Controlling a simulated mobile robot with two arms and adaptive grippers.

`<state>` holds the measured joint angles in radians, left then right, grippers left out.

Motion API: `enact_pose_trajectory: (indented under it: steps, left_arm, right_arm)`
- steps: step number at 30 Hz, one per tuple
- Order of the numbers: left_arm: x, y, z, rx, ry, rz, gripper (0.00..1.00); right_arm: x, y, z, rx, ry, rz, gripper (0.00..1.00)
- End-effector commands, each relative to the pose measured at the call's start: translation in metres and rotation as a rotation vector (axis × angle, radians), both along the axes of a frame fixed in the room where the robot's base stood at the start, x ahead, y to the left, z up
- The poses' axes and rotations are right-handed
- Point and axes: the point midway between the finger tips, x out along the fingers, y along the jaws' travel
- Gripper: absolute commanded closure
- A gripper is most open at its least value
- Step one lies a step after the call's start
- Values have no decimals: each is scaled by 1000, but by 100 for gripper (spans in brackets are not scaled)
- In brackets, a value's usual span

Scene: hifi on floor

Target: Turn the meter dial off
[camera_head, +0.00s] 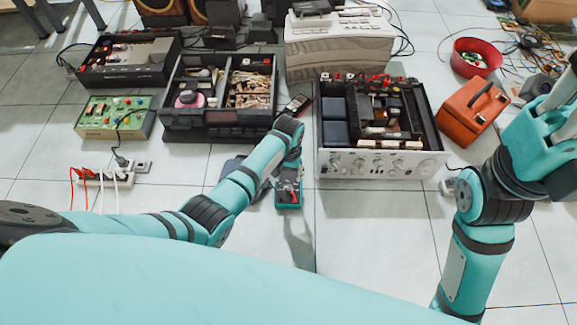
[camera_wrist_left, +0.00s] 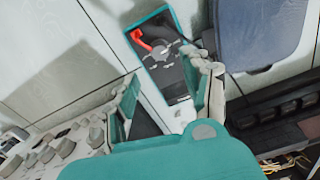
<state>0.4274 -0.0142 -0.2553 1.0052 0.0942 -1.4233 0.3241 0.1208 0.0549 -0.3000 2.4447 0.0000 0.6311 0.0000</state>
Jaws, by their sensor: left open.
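The meter (camera_head: 288,197) is a small dark box with a teal rim, lying on the floor in front of the open hi-fi units. In the head view, my left gripper (camera_head: 284,170) is just behind the meter and partly hidden by my own wrist. Contact with the meter cannot be told. My right gripper is out of view.
A silver-fronted open amplifier (camera_head: 385,162) stands right of the meter. A black divided box (camera_head: 218,128) stands behind left. A dark blue-grey item (camera_wrist_left: 262,32) lies close beside the meter. A power strip (camera_head: 105,180) with cables is at left. Floor tiles in front are clear.

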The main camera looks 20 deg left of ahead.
Motion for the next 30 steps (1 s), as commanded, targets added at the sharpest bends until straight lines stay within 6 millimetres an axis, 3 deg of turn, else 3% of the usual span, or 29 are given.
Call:
enact_pose_trajectory:
  steps: [3,9,26,30]
  left_arm:
    - [0,0,19,0,-2,0,52]
    - [-1,1,35,1,1,0,52]
    - [0,0,37,1,1,0,52]
    - [7,-3,41,-14,-65,-10,52]
  right_arm:
    - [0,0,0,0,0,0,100]
    - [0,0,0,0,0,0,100]
    - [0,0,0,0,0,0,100]
    - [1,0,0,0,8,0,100]
